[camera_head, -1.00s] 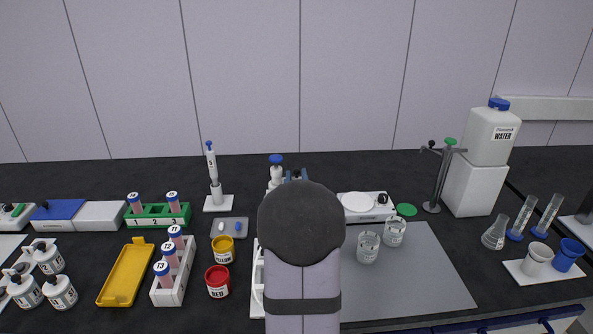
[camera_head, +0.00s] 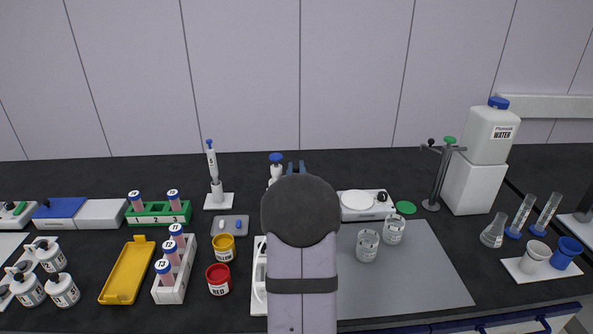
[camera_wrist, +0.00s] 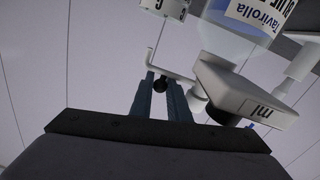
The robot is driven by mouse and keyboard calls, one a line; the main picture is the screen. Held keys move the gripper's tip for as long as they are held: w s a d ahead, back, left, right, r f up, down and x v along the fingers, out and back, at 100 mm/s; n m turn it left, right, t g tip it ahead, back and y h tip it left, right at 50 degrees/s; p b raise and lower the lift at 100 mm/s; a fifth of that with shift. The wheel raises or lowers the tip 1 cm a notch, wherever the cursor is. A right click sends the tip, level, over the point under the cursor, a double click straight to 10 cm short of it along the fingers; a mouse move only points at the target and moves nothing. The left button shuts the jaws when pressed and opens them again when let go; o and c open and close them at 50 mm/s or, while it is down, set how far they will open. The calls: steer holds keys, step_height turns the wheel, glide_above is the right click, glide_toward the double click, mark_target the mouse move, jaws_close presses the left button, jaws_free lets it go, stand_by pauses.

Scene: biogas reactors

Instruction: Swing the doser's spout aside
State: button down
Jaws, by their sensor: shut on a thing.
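The doser shows in the wrist view as a white head marked "ml" (camera_wrist: 245,92) on a bottle with a blue-and-white label (camera_wrist: 255,14). Its thin white spout (camera_wrist: 172,72) reaches left from the head and ends in an upturned tip. My arm hides the rest.
A white scale (camera_head: 366,206) stands to the right of my arm, with two glass beakers (camera_head: 367,248) on a grey mat (camera_head: 430,275). A pipette stand (camera_head: 219,201) and a small grey tray (camera_head: 230,226) are to the left. Red (camera_head: 218,281) and yellow (camera_head: 223,249) jars stand near my arm.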

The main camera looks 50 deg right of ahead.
steer(key=shift+d, duration=0.1)
steer(key=shift+w+d+f+n+t+y+b, duration=0.1)
steer(key=shift+n+t+y+b, duration=0.1)
steer(key=shift+n+t+y, duration=0.2)
steer(key=shift+w+d+r+n+t+y+b, duration=0.1)
steer(key=shift+w+d+n+t+y+b, duration=0.1)
steer(key=shift+n+t+y, duration=0.25)
steer(key=shift+w+d+f+n+t+y+b, duration=0.1)
steer(key=shift+n+t+y+b, duration=0.15)
steer(key=shift+t+y, duration=0.25)
steer(key=shift+w+d+n+t+y+p, duration=0.1)
steer(key=shift+w+n+t+y+p, duration=0.55)
steer(key=shift+n+y, duration=1.3)
steer(key=shift+w+d+n+t+y+p, duration=0.1)
steer(key=shift+w+n+t+y+p, duration=0.65)
steer(key=shift+y, duration=2)
steer(key=shift+w+d+n+t+y+p, duration=0.2)
steer(key=shift+w+n+y+p, duration=0.65)
steer(key=shift+n+y, duration=1.35)
steer(key=shift+a+r+y, duration=0.2)
steer(key=shift+a+y, duration=0.05)
steer(key=shift+y, duration=0.2)
steer(key=c, duration=1.9)
jaws_free()
steer(key=shift+w, duration=0.1)
steer(key=shift+c, duration=0.2)
steer(key=shift+f, duration=0.1)
